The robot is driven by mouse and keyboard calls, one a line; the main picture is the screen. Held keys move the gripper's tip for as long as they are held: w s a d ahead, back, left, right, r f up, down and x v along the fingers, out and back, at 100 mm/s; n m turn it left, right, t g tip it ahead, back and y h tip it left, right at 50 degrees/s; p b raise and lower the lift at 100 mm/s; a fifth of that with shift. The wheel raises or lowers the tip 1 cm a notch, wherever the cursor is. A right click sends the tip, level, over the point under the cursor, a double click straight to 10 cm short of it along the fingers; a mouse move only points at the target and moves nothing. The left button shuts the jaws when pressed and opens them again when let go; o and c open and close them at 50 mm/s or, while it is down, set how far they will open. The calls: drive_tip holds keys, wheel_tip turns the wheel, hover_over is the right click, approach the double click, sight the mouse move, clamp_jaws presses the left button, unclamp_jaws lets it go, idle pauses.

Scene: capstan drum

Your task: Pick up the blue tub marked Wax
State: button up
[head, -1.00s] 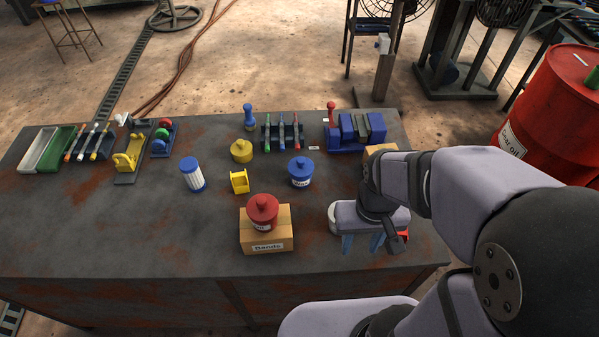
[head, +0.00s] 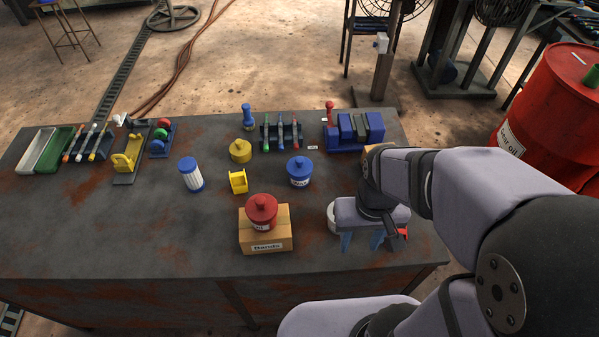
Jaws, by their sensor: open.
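The blue tub (head: 300,172) with a knobbed lid stands upright on the table, right of the middle. Its white label is partly readable and seems to say Wax. My gripper (head: 362,241) is to the right of the tub and nearer the front edge, with its blue fingers pointing down. The fingers are apart and nothing shows between them. The gripper and the tub are not touching.
A red tub (head: 262,211) stands on a cardboard box (head: 266,241) left of my gripper. A yellow holder (head: 238,181) and a yellow tub (head: 241,151) are left of the blue tub. A blue vise-like block (head: 346,132) is behind. A white round thing is partly hidden by my gripper.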

wheel_tip(320, 180, up, 5)
drive_tip(key=n+t+b, duration=0.1)
drive_tip(key=t+b, duration=0.5)
drive_tip(key=b, duration=0.1)
approach(301, 162)
drive_tip(key=shift+y, duration=0.3)
drive_tip(key=s+d+f, duration=0.1)
drive_tip(key=s+d, duration=0.1)
drive_tip(key=s+d+f, duration=0.1)
drive_tip(key=s+d, duration=0.2)
drive_tip(key=s+d+f, duration=0.1)
drive_tip(key=s+d, duration=0.1)
drive_tip(key=s, duration=0.1)
drive_tip(key=shift+s+d, duration=0.15)
drive_tip(key=shift+d, duration=0.05)
drive_tip(key=w+a+t+y+b, duration=0.1)
drive_tip(key=w+a+t+b, duration=0.1)
drive_tip(key=w+t+b, duration=0.1)
drive_tip(key=w+a+r+t+y+b, duration=0.1)
drive_tip(key=w+a+t+b, duration=0.2)
drive_tip(key=w, duration=0.3)
drive_tip(key=w+a+n+t+b, duration=0.1)
drive_tip(key=w+a+t+b, duration=0.1)
drive_tip(key=w+t+b, duration=0.2)
drive_tip(key=shift+w+a+r+t+y, duration=0.15)
drive_tip(key=shift+a+r+t+y, duration=0.1)
drive_tip(key=shift+t+y, duration=0.2)
drive_tip(key=shift+f+b, duration=0.4)
drive_tip(key=shift+f, duration=3)
